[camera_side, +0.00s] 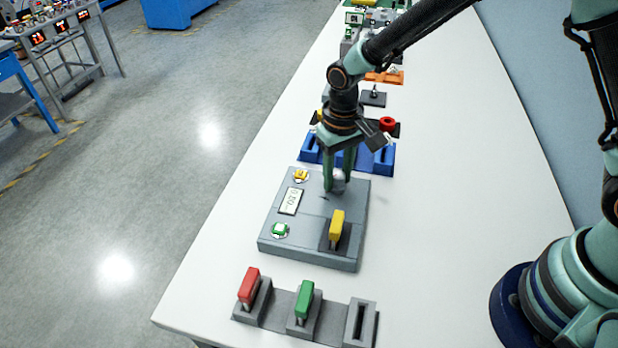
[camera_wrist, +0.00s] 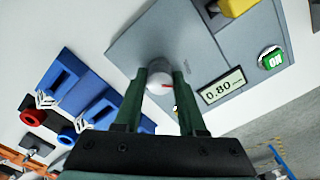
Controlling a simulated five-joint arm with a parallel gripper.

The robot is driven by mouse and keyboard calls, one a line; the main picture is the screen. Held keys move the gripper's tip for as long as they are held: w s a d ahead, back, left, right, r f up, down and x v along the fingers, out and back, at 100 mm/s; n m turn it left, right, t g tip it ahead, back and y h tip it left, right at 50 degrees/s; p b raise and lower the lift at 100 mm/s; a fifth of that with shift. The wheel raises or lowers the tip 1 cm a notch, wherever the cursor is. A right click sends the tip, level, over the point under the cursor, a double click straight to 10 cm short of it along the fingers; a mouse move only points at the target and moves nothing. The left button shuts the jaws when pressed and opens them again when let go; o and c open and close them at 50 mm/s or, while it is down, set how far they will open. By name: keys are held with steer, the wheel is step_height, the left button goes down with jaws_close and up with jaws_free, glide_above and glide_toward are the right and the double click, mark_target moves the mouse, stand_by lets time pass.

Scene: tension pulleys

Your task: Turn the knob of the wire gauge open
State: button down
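The wire gauge is a grey box (camera_side: 290,242) on the white table, and it also shows in the wrist view (camera_wrist: 215,45). Its round silver knob (camera_wrist: 160,79) has a red mark. My gripper (camera_side: 339,184) points down at the knob, one green finger on each side. In the wrist view my fingertips (camera_wrist: 159,76) appear to touch both sides of the knob, and they hide its edges. The gauge display (camera_wrist: 218,88) reads 0.80. A yellow-handled piece (camera_side: 337,227) stands upright in the gauge's slot.
A green button (camera_side: 280,230) and a yellow button (camera_side: 300,175) are on the gauge. A grey rack (camera_side: 361,322) in front holds a red handle (camera_side: 249,286) and a green handle (camera_side: 305,300). A blue slotted fixture (camera_side: 383,160) stands close behind. The table's right side is clear.

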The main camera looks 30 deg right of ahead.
mark_target(337, 174)
steer(key=shift+n, duration=3)
steer(key=shift+r, duration=0.1)
steer(key=shift+c, duration=2.4)
jaws_free()
step_height(337, 174, up, 12)
